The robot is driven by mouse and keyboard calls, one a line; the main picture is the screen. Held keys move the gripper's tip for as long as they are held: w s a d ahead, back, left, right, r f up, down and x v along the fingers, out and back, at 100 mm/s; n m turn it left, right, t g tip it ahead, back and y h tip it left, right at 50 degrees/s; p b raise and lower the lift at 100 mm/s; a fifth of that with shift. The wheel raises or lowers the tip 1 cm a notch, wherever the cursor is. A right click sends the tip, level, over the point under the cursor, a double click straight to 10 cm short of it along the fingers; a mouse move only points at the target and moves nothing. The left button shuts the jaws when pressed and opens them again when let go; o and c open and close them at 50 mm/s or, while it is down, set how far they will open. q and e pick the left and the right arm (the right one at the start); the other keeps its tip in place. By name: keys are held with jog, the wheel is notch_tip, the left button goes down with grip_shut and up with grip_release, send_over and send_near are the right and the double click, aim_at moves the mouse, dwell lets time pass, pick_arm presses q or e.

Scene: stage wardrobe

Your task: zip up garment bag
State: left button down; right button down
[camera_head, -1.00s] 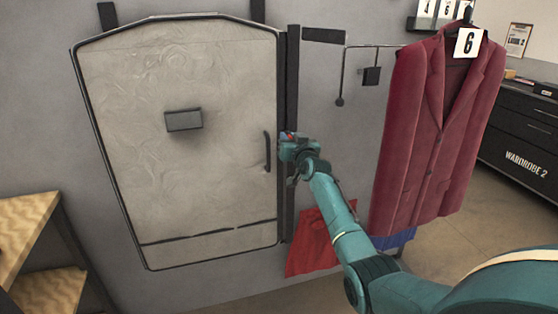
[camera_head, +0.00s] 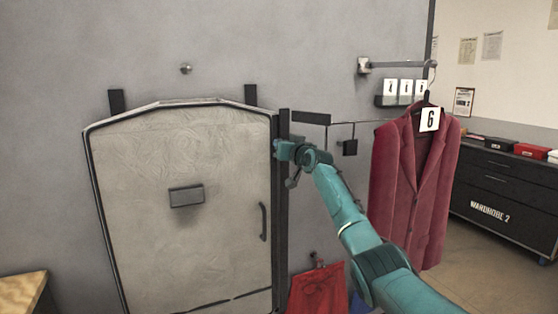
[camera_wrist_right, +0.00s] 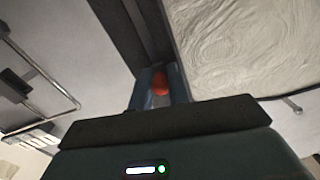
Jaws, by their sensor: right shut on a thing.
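The garment bag (camera_head: 140,250) is a pale, wrinkled panel with a dark outline, upright against the grey wall. A dark vertical strip (camera_head: 283,240) runs along its right edge. My right gripper (camera_head: 277,149) is at this strip, in its upper part, above the bag's dark handle (camera_head: 264,221). In the right wrist view my right gripper (camera_wrist_right: 160,88) is shut on a small red zip pull (camera_wrist_right: 160,82), with the dark strip (camera_wrist_right: 150,30) just beyond. The pull is hidden in the head view. My left gripper is not in view.
A maroon jacket (camera_head: 405,190) with a number 6 tag hangs right of my right arm. A thin rail with a small dark block (camera_head: 350,147) is between. Red cloth (camera_head: 318,290) hangs below. A dark drawer unit (camera_head: 505,200) stands far right. The wall above the bag is mostly clear.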

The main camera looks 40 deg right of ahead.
aim_at(283, 134)
notch_tip(283, 134, up, 2)
jog(key=shift+r+p, duration=0.25)
jog(key=shift+p, duration=0.05)
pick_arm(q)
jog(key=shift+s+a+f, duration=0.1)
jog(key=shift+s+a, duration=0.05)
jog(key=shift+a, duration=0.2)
pick_arm(e)
jog(key=shift+r, duration=0.3)
jog(key=c, duration=1.8)
grip_release()
jog(key=o, duration=0.5)
jog(key=shift+a+f, duration=0.1)
jog(key=shift+c, duration=0.2)
jog(key=shift+f, duration=0.1)
jog(key=shift+s, duration=0.1)
